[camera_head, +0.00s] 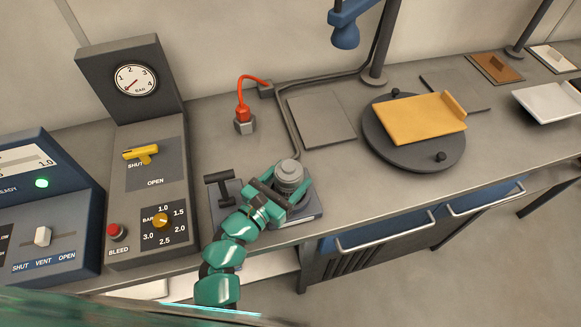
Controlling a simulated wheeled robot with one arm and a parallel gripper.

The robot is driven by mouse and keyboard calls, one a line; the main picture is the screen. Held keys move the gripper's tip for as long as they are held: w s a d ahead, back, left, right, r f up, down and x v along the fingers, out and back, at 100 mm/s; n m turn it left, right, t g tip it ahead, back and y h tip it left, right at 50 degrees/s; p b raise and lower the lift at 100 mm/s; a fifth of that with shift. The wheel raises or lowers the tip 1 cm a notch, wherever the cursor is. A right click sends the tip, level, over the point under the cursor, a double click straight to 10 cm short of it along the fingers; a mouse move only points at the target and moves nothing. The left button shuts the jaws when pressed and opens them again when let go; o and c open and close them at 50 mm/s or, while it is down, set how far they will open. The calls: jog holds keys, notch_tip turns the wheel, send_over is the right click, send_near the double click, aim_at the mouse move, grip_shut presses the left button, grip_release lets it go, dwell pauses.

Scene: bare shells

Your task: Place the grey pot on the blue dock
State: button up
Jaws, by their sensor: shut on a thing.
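The grey pot (290,172) is a short round body with a stepped, knobbed top, in the middle of the bench near its front edge. My teal gripper (283,192) reaches it from the front left and is shut on it; the jaws hide its lower side. The pot is over the blue-grey dock (311,211), a low block with a black T-shaped lever (219,180) at its left. My gripper covers much of the dock, and I cannot tell whether the pot's base touches it.
A control panel with a gauge (135,80) and a blue console (42,215) stand left. A red-topped fitting (244,119) is behind. A round turntable (388,150) bearing a yellow tray (420,119) stands right. Bare bench lies between dock and turntable.

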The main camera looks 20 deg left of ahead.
jog(key=shift+s+r, duration=0.1)
jog(key=shift+s, duration=0.1)
jog(key=shift+w+f+b, duration=0.1)
jog(key=shift+f+b, duration=0.1)
jog(key=shift+b, duration=0.1)
jog(key=o, duration=1.2)
jog(key=shift+r, duration=0.2)
jog(key=shift+s+a+f, duration=0.1)
jog(key=shift+s+f, duration=0.05)
jog(key=shift+s, duration=0.15)
jog(key=b+v, duration=0.3)
jog(key=v, duration=0.7)
jog(key=shift+s+a+b, duration=0.1)
jog(key=shift+s+b, duration=0.15)
jog(key=shift+b, duration=0.1)
jog(key=shift+s+a, duration=0.15)
jog(key=shift+s, duration=0.35)
